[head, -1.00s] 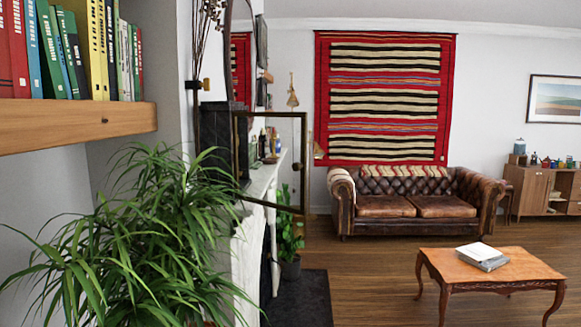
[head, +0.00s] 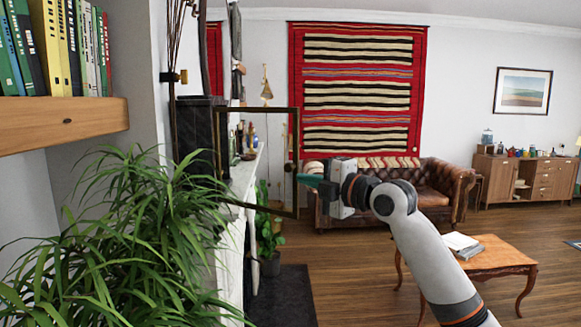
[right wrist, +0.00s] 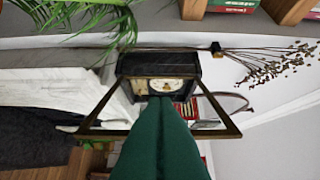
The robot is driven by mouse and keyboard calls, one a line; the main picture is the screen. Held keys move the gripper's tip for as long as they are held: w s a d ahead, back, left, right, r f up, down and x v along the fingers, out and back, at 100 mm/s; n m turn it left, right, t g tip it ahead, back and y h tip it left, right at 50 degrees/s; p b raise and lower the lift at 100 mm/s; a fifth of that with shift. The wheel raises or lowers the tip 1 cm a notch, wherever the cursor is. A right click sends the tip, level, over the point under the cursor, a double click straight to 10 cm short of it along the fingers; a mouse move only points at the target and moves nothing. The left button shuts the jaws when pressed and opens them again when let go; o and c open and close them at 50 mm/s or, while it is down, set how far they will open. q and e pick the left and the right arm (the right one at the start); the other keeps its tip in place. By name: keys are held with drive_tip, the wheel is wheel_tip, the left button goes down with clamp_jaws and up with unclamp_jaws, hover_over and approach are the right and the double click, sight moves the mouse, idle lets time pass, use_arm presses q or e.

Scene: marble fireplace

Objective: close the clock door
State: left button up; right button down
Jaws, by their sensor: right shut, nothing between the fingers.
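The clock (head: 200,135) is a dark stone case on the mantel, left of centre in the head view. Its glazed door (head: 296,130) has a thin dark frame and stands open, swung out to the right. My right gripper (head: 305,181), with green fingers, is shut and empty beside the door's free edge, near its lower right part. I cannot tell whether it touches the frame. In the right wrist view the green fingers cover part of the clock (right wrist: 125,68) and its pale dial (right wrist: 168,85); the door frame (right wrist: 222,115) spreads around them. My left gripper is out of view.
A leafy plant (head: 125,235) fills the lower left, below a wooden bookshelf (head: 60,122). The white mantel (head: 232,230) holds small items behind the door. A wooden table (head: 495,262) and leather sofa (head: 435,190) stand at right. Dried stems rise near the clock.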

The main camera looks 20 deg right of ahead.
sight(292, 170)
drive_tip(key=w+p, duration=0.1)
drive_tip(key=w, duration=0.2)
drive_tip(key=w+p, duration=0.2)
drive_tip(key=w, duration=0.1)
drive_tip(key=w+a+p, duration=0.1)
drive_tip(key=w+p, duration=0.1)
drive_tip(key=w, duration=0.1)
drive_tip(key=shift+a+r, duration=0.1)
drive_tip(key=shift+w+d+p, duration=0.2)
drive_tip(key=shift+d+p, duration=0.1)
drive_tip(key=shift+d, duration=0.1)
drive_tip(key=shift+w+a, duration=0.1)
